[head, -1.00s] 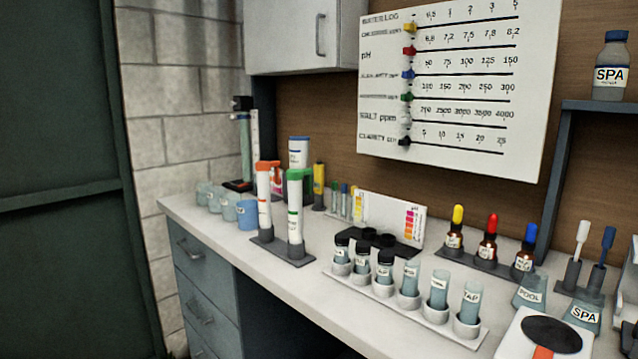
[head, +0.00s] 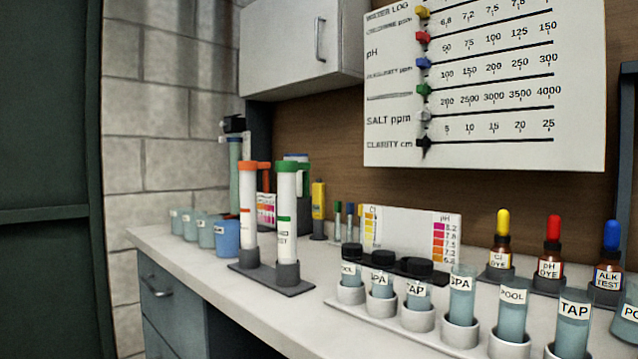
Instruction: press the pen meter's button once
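A slim yellow device (head: 318,197), which looks like the pen meter, stands upright in a dark holder at the back of the counter. It is behind and right of the green-capped tube. It is small here, and I cannot make out its button. Neither of my grippers shows in the head view.
On the counter (head: 160,240), an orange-capped tube (head: 248,210) and a green-capped tube (head: 286,215) stand in front. A vial rack (head: 375,322), a colour chart (head: 400,230) and dropper bottles (head: 497,258) are to the right. Cups (head: 205,232) stand at left. A cabinet (head: 285,45) hangs above.

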